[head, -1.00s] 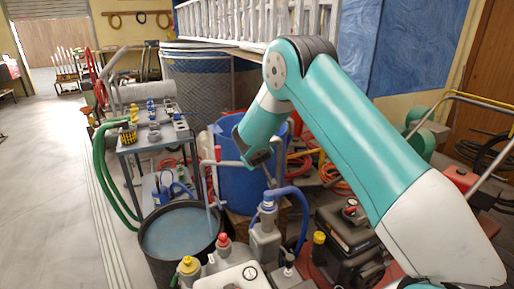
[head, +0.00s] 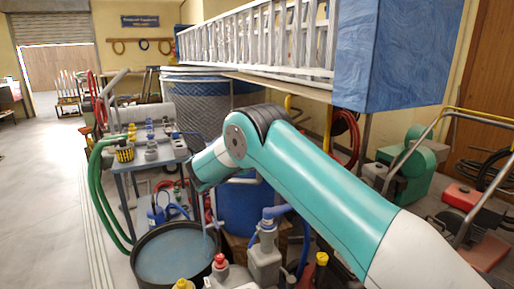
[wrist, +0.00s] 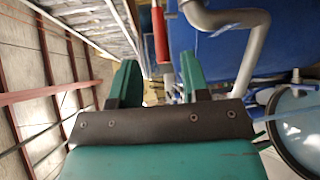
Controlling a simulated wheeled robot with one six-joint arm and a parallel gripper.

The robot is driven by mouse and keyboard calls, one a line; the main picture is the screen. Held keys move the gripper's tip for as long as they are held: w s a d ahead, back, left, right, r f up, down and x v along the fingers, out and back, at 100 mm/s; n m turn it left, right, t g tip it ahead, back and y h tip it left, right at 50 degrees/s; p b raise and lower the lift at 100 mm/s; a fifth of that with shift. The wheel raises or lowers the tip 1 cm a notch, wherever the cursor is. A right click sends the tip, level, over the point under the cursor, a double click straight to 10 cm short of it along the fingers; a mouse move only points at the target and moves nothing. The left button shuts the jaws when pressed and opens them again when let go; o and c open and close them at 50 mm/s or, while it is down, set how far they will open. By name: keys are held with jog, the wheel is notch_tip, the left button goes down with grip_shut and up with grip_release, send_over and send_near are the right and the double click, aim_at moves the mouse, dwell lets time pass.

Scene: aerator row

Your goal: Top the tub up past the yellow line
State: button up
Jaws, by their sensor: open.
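The dark round tub (head: 137,262) stands on the floor at the lower left of the head view, with bluish water (head: 175,252) in it. A thin pale stream or tube shows at its right side; I cannot tell which. I cannot make out a yellow line. The tub's rim also shows at the right edge of the wrist view (wrist: 277,128). My gripper (wrist: 160,78) is open and empty in the wrist view. A red handle-like part (wrist: 159,35) lies beyond the gap between its fingers, beside a grey pipe (wrist: 252,55). In the head view my fingers are hidden.
A blue barrel (head: 240,208) stands just behind my arm. A grey bench (head: 165,158) with small fittings and green hoses (head: 97,190) is to the left. Bottles (head: 265,258) crowd the front. The floor at far left is clear.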

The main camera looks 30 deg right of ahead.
jog(key=x, duration=0.8)
jog(key=shift+c, duration=0.3)
grip_shut()
